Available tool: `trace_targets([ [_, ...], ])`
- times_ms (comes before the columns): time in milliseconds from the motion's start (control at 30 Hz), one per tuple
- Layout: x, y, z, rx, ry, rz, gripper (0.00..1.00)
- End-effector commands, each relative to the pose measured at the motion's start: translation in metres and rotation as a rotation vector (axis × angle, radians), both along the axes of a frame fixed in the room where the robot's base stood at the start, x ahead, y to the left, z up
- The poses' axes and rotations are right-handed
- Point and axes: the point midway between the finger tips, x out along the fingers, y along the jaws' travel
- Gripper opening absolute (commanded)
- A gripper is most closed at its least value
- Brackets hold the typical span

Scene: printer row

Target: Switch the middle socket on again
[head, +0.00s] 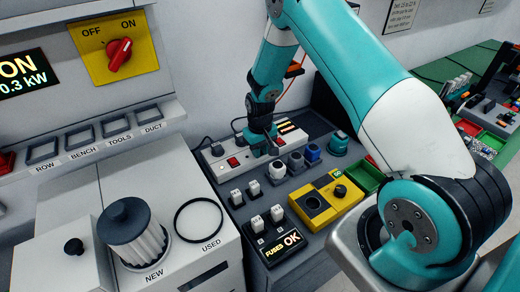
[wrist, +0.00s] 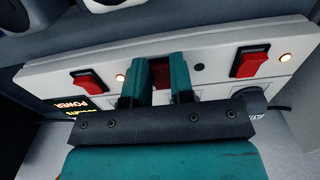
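The white power strip (head: 212,168) lies on the bench in the head view; it fills the wrist view (wrist: 221,65). The wrist view shows a left red switch (wrist: 88,80) and a right red switch (wrist: 248,62), each beside a lit lamp. The middle switch (wrist: 160,75) shows dark red between my fingers, partly hidden. The small lamp (wrist: 199,67) to its right is dark. My gripper (wrist: 158,72) is open a little, its two teal fingers apart over the middle switch. I cannot tell whether they touch it. In the head view my gripper (head: 262,146) is over the strip.
The yellow panel's red knob (head: 120,54) points toward ON, and a screen (head: 22,73) reads ON 0.3 kW. A fuse display (head: 284,245) reads FUSES OK. Several blue and grey knobs (head: 296,161) and a yellow box (head: 326,208) stand in front of the strip.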

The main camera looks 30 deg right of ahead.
Motion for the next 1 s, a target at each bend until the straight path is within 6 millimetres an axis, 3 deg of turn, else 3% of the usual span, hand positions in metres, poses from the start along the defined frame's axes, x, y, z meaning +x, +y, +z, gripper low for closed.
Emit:
trace_targets([
  [233, 0.002, 0.0, -0.001, 0.0, 0.046, 0.001, 0.0],
  [633, 0.01, 0.0, 0.001, 0.0, 0.324, 0.001, 0.0],
  [1000, 0.01, 0.0, 0.004, 0.001, 0.365, 0.0, 0.0],
])
